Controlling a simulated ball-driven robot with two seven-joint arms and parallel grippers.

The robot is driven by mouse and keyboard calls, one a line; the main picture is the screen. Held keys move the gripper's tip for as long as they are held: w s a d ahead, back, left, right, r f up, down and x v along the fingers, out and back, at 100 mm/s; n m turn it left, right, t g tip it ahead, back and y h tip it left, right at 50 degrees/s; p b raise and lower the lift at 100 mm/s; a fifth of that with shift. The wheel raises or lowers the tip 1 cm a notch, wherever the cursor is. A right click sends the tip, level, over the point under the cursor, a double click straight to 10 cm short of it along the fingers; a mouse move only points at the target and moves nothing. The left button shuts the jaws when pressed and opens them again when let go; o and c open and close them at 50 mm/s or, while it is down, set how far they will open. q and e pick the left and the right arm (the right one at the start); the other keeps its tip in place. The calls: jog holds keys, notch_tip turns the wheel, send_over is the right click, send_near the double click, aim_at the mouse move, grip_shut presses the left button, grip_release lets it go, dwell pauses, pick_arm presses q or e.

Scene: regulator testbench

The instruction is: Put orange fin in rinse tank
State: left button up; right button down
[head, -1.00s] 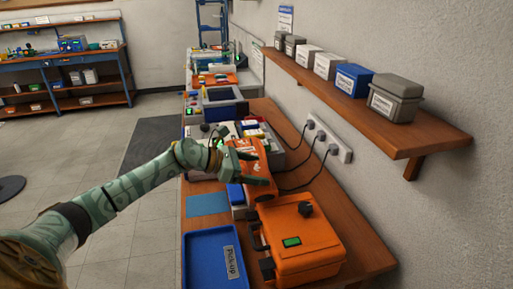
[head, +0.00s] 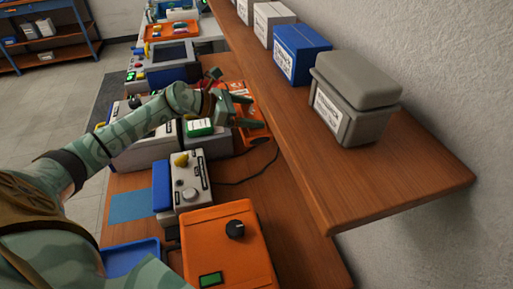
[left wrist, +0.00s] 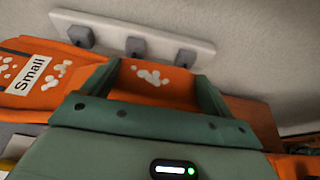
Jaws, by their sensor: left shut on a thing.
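The orange fin (left wrist: 150,83) has white spots and a "Small" label. In the left wrist view it lies between the two green fingers of my left gripper (left wrist: 155,80), which is shut on it. In the head view the left gripper (head: 257,112) is over the back part of the bench, near the wall side, with parts of the fin (head: 254,138) showing around its fingers; the rest is hidden behind the hand. My right gripper is not in view. I cannot pick out a rinse tank in these views.
A wooden shelf (head: 400,205) with a lidded grey bin (head: 350,105) and a blue box (head: 297,55) overhangs the bench at right. An orange case (head: 225,240), a grey box with a yellow knob (head: 190,185) and a blue tray (head: 130,258) stand in front.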

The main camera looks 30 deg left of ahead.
aim_at(265, 133)
pick_arm(q)
jog(key=s+d+f, duration=0.1)
jog(key=d, duration=0.1)
jog(key=s+d+p, duration=0.1)
jog(key=d, duration=0.1)
jog(key=d+f, duration=0.1)
jog(key=d, duration=0.1)
jog(key=shift+s+d+f+p, duration=0.25)
jog(key=shift+s+f+p, duration=0.05)
jog(key=shift+s+p, duration=0.1)
jog(key=d+f, duration=0.1)
jog(key=f, duration=0.1)
jog(key=s+d+f, duration=0.1)
jog(key=d+f, duration=0.1)
jog(key=s+d+f, duration=0.1)
jog(key=f, duration=0.1)
jog(key=shift+d+f, duration=0.15)
jog(key=shift+d, duration=0.2)
jog(key=shift+s+d+f+b, duration=0.15)
jog(key=shift+f+b, duration=0.8)
jog(key=shift+f, duration=0.75)
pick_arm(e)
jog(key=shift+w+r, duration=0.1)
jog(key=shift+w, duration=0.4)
